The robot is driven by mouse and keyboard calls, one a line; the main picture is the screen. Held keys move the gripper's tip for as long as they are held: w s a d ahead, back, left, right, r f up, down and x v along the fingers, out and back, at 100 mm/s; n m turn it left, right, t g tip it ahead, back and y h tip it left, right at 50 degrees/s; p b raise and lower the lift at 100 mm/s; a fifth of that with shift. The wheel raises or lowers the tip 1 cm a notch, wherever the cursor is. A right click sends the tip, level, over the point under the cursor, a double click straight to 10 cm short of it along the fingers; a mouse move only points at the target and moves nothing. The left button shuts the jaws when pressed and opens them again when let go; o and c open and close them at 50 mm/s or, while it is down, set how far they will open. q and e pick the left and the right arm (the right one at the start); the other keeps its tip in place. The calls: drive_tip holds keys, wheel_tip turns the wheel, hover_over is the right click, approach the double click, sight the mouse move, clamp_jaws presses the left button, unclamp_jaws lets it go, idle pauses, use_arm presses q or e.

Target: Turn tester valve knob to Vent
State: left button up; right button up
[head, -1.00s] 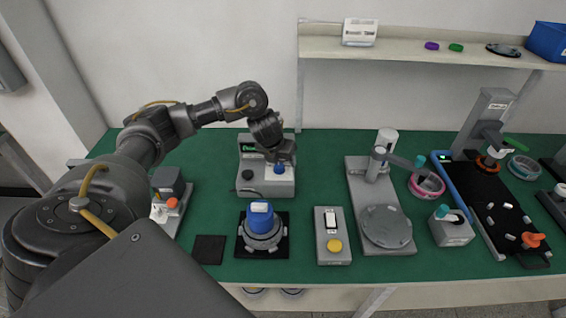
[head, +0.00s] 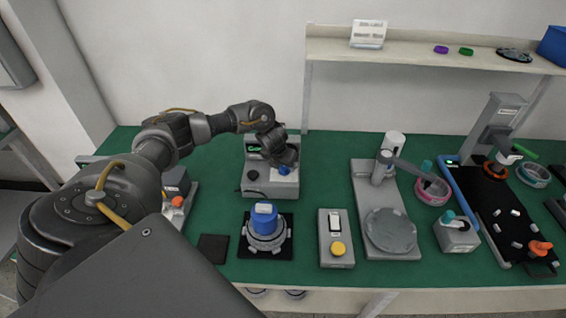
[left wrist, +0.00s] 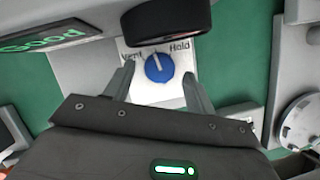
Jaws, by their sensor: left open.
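The tester (head: 256,181) is a grey box with a lit green display, at the back of the green table. Its blue valve knob (left wrist: 159,68) sits on a white plate with "Vent" printed to its left and "Hold" to its right. The knob's white mark points up and slightly left, between the two words. My left gripper (left wrist: 158,73) is open, with one finger on each side of the knob; I cannot tell whether they touch it. In the head view, my left gripper (head: 288,160) hangs over the tester's right side and partly hides the knob (head: 284,170).
A dark round part (left wrist: 165,20) stands close beyond the knob in the wrist view. A blue-topped hub motor (head: 264,218) sits in front of the tester, with a switch box (head: 336,255) to its right. A stand with a round plate (head: 390,230) is farther right.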

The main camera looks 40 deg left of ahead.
use_arm(q)
drive_tip(key=shift+w+f, duration=0.2)
drive_tip(key=shift+f, duration=0.3)
drive_tip(key=c, duration=1)
drive_tip(key=shift+o, duration=0.2)
drive_tip(key=n+y+p, duration=0.1)
drive_tip(key=n+p, duration=0.2)
drive_tip(key=shift+d+r, duration=0.1)
drive_tip(key=shift+r, duration=0.1)
drive_tip(key=n+g+y+p, duration=0.1)
drive_tip(key=n+p, duration=0.1)
drive_tip(key=n, duration=0.1)
drive_tip(key=shift+w+d, duration=0.1)
drive_tip(key=shift+f+n+y+p, duration=0.1)
drive_tip(key=shift+n+y+p, duration=0.2)
drive_tip(key=shift+n+p, duration=0.4)
drive_tip(key=shift+w, duration=0.1)
